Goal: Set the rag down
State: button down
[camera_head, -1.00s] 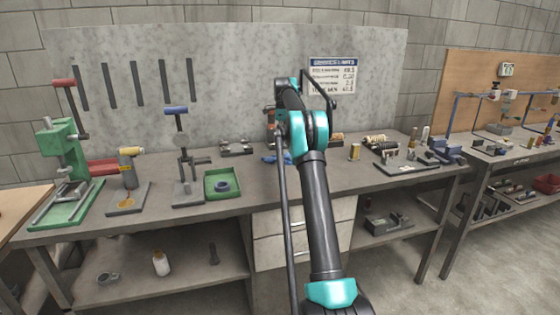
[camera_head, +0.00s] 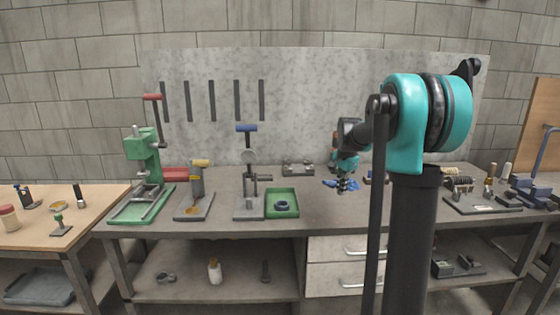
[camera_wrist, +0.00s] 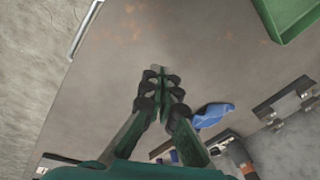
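The blue rag (camera_head: 351,187) lies crumpled on the grey workbench, right of the green tray. In the wrist view the rag (camera_wrist: 213,115) shows to the right of my fingers, with nothing blue between them. My gripper (camera_wrist: 160,74) has its fingertips drawn together and looks shut and empty. In the head view my gripper (camera_head: 343,187) hangs low over the bench beside the rag, partly in front of it. Whether it touches the rag I cannot tell.
The green tray (camera_head: 269,213) with a dark ring stands left of the rag. A green press (camera_head: 146,163) and small stands are further left. A metal fixture (camera_head: 298,169) sits behind. Tools and a dark plate (camera_head: 481,204) occupy the right. Bench front near the rag is clear.

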jog(key=s+a+f+n, duration=0.1)
jog(key=s+f+n, duration=0.3)
jog(key=s, duration=0.7)
jog(key=s+a+f+n+t, duration=0.1)
jog(key=s+a+f+n, duration=0.1)
jog(key=s+f+n, duration=0.2)
jog(key=s+a+f+n+t, duration=0.1)
jog(key=s+f+n, duration=0.2)
jog(key=s+f, duration=0.5)
jog(key=s, duration=1.2)
jog(key=shift+a+f+n, duration=0.2)
jog(key=shift+f+n, duration=0.05)
jog(key=shift+n, duration=0.15)
